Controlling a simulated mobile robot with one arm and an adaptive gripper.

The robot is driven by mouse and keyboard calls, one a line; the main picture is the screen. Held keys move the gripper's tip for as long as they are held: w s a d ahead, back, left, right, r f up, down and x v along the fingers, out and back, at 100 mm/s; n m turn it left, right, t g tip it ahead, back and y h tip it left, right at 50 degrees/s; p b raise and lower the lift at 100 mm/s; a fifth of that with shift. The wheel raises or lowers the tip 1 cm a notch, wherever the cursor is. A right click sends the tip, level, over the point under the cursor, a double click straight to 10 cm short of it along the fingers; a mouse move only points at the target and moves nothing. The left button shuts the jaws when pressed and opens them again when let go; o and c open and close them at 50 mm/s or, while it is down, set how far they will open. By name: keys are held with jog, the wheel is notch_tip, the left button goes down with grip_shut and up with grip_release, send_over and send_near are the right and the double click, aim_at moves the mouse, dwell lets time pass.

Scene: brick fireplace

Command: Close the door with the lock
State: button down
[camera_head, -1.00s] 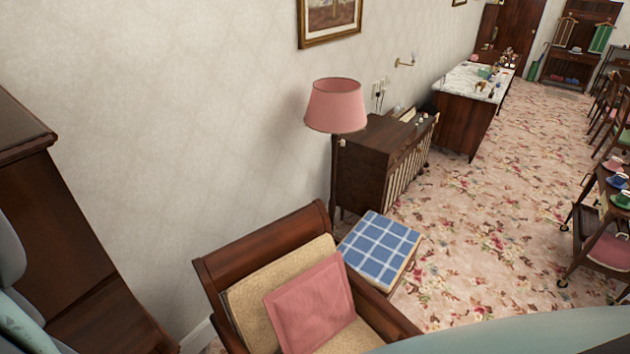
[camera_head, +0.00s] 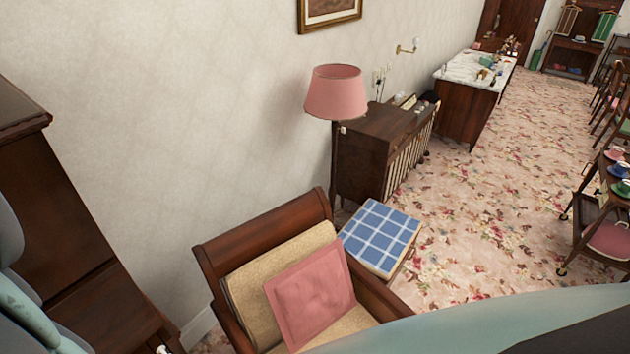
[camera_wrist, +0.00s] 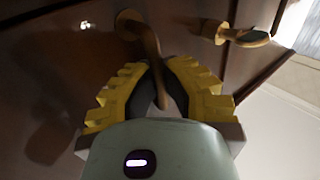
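In the wrist view, a dark glossy wooden panel (camera_wrist: 50,60) fills the left and top; whether it is the door is not certain. A brass curved handle (camera_wrist: 146,38) comes down from a round brass base on it. My gripper (camera_wrist: 158,68), with yellow ridged fingers, is closed in around this handle, one finger on each side. A second brass fitting (camera_wrist: 248,37) is at upper right; I cannot tell which is the lock. In the head view, the dark wooden cabinet (camera_head: 70,230) stands at the left edge; my gripper does not show there.
A wooden armchair (camera_head: 262,245) with a pink cushion (camera_head: 312,290) stands close to the cabinet. Beyond are a blue checked stool (camera_head: 380,236), a pink lamp (camera_head: 336,92) and a dark side cabinet (camera_head: 370,150). Open carpet (camera_head: 500,200) lies to the right.

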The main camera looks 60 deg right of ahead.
jog(key=shift+w+a, duration=0.1)
jog(key=shift+w, duration=0.2)
jog(key=c, duration=1.7)
grip_release()
jog(key=shift+o, duration=0.7)
jog(key=o, duration=0.5)
jog(key=shift+d, duration=0.2)
jog(key=v, duration=1.2)
jog(key=shift+s+a, duration=0.15)
jog(key=shift+a, duration=0.05)
